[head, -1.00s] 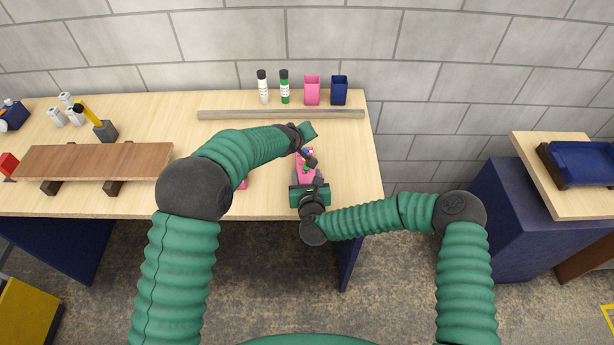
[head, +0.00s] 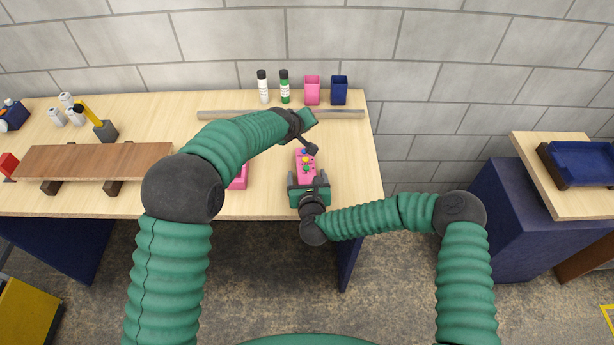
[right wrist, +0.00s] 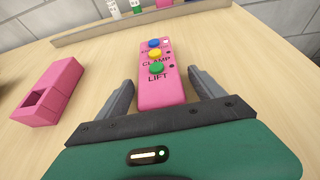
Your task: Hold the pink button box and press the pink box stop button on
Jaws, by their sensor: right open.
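The pink button box (head: 304,176) lies on the wooden table near its front right edge. In the right wrist view the box (right wrist: 161,94) shows a green button (right wrist: 157,67) marked LIFT, a yellow one (right wrist: 155,54) marked CLAMP, and a blue one (right wrist: 154,43). My right gripper (head: 307,178) is open, one finger on each side of the box, with gaps showing in the wrist view (right wrist: 160,80). My left gripper (head: 312,149) is just beyond the box's far end; its jaw state is unclear.
A pink open-ended block (right wrist: 48,92) lies left of the box. A grey rail (head: 270,114) crosses the table behind, with two bottles, a pink cup (head: 312,88) and a blue cup (head: 339,90) beyond. A brown board (head: 95,160) rests on supports at left.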

